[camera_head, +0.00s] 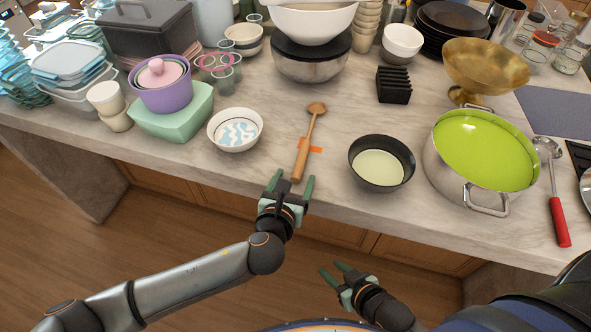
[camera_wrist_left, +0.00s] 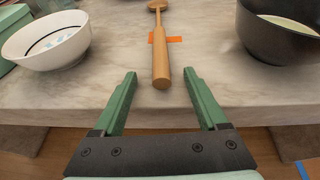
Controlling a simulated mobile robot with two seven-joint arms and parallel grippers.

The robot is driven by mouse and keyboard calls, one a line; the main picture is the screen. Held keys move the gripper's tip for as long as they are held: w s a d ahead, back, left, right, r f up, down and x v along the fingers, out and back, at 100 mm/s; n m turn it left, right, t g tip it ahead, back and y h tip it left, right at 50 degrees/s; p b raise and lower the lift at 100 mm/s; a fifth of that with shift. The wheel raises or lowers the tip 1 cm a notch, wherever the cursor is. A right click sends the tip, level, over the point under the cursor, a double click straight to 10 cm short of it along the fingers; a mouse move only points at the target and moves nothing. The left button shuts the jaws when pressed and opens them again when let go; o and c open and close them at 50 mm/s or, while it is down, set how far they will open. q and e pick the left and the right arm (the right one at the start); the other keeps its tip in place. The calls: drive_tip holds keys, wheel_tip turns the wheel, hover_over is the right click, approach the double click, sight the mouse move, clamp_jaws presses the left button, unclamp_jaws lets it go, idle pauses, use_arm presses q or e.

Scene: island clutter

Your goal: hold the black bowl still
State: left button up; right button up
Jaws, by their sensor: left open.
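The black bowl (camera_head: 381,163) stands upright on the counter near its front edge, with a pale cream content or inside. It also shows at the upper right of the left wrist view (camera_wrist_left: 268,40), cut by the frame. My left gripper (camera_head: 291,181) is open and empty at the counter's front edge, left of the black bowl and apart from it. In the left wrist view its fingers (camera_wrist_left: 160,90) point at the handle end of a wooden spoon. My right gripper (camera_head: 335,272) is low in front of the counter, its fingers apart, with nothing between them, away from the bowl.
The wooden spoon (camera_head: 303,160) lies on an orange strip between the black bowl and a white patterned bowl (camera_head: 235,130). A large pot (camera_head: 438,168) with green content stands right of the black bowl. A black rack (camera_head: 394,86) stands behind. Bare counter surrounds the spoon.

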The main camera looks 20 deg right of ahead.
use_arm(q)
drive_tip(key=shift+s+a+f, duration=0.15)
drive_tip(key=shift+s+a, duration=0.25)
drive_tip(key=shift+s, duration=0.35)
drive_tip(key=shift+s+a+f, duration=0.15)
drive_tip(key=shift+s+a, duration=0.3)
drive_tip(key=shift+s, duration=0.3)
drive_tip(key=shift+s+a+f, duration=0.15)
drive_tip(key=shift+s+a, duration=0.25)
drive_tip(key=shift+s, duration=0.35)
drive_tip(key=shift+s+a+r, duration=0.15)
drive_tip(key=shift+s, duration=0.05)
drive_tip(key=shift+r, duration=0.1)
drive_tip(key=shift+w+r, duration=0.1)
